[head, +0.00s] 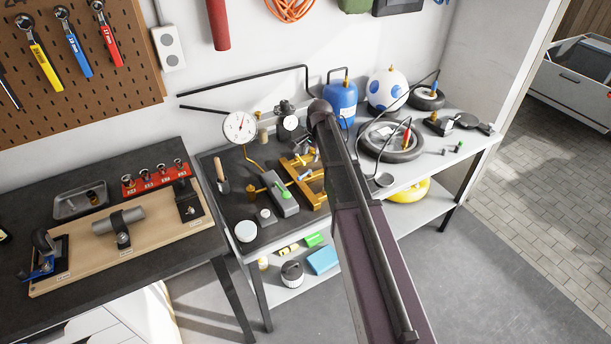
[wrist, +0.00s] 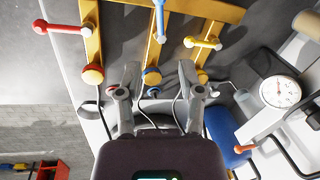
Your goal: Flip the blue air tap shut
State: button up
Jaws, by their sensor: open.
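The blue air tap (wrist: 159,20) is on the middle branch of a yellow manifold (wrist: 122,8) in the wrist view. Its handle lies in line with its branch. The red tap (wrist: 62,28) on the left and the yellow tap (wrist: 203,43) on the right have handles lying across their branches. My gripper (wrist: 160,80) is open, with its fingers apart on either side of the middle branch's blue-marked end, below the blue handle and apart from it. In the head view the manifold (head: 305,181) is partly behind my arm, which hides my gripper.
A pressure gauge (wrist: 280,91) and a blue tank (wrist: 228,132) stand to the right in the wrist view. In the head view, a grey block with a green lever (head: 281,196) sits left of the manifold. A tyre (head: 391,142) lies to the right.

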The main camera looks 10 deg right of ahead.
aim_at(306, 173)
jog(key=shift+w+a+f+b, duration=0.15)
jog(key=shift+w+f+b, duration=0.1)
jog(key=shift+f+b, duration=1.25)
jog(key=shift+w+a+f+b, duration=0.2)
jog(key=shift+w+f+b, duration=0.05)
jog(key=shift+f+b, duration=1.3)
jog(key=shift+w+a+f+b, duration=0.15)
jog(key=shift+w+f+b, duration=0.1)
jog(key=shift+f+b, duration=1.25)
jog(key=shift+f, duration=0.15)
